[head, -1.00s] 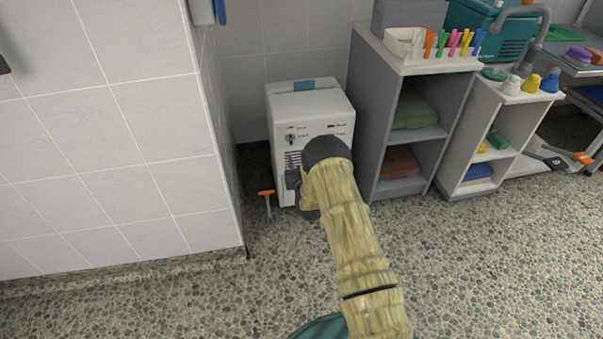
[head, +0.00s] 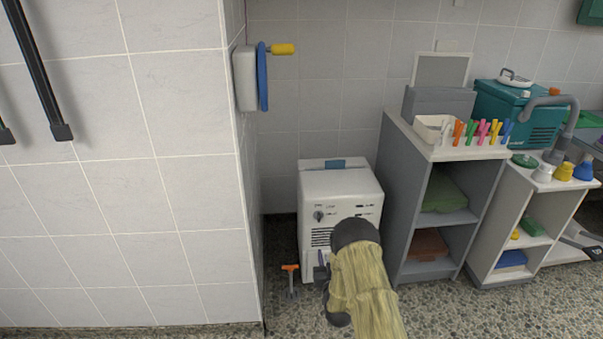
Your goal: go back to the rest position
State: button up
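My arm, in a yellowish sleeve with a dark end, reaches up from the lower right of the middle in the head view. Its end is in front of the lower part of a white machine (head: 341,190) with a knob and a vent. My gripper (head: 322,274) shows only in part, as small dark pieces left of the dark wrist. Its fingers are mostly hidden, so I cannot tell whether it is open or holds anything.
A tiled wall (head: 130,200) fills the left, with a blue wheel and yellow handle (head: 283,49) on its side. An orange-handled tool (head: 290,278) stands beside the machine. Grey shelves (head: 395,205) with towels stand right of it. Speckled floor (head: 440,310) is clear in front.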

jog(key=s+r+g+p, duration=0.1)
jog(key=s+r+g, duration=0.15)
jog(key=r, duration=0.35)
jog(key=s+r+g, duration=0.2)
jog(key=r+g, duration=0.2)
jog(key=r, duration=0.3)
jog(key=s+r+g+p, duration=0.1)
jog(key=s+r+g, duration=0.25)
jog(key=s, duration=0.65)
jog(key=s+r+g+p, duration=0.15)
jog(key=s+r, duration=0.25)
jog(key=s, duration=0.6)
jog(key=s+r+g, duration=0.4)
jog(key=s, duration=0.5)
jog(key=w+p+v, duration=0.2)
jog(key=p+v, duration=1)
jog(key=w+r+p+v, duration=0.1)
jog(key=w+p+v, duration=0.2)
jog(key=p+v, duration=0.9)
jog(key=w+p+v, duration=0.2)
jog(key=p+v, duration=1)
jog(key=p, duration=0.1)
jog(key=shift+w+r, duration=0.35)
jog(key=shift+r, duration=0.15)
jog(key=shift+a, duration=0.1)
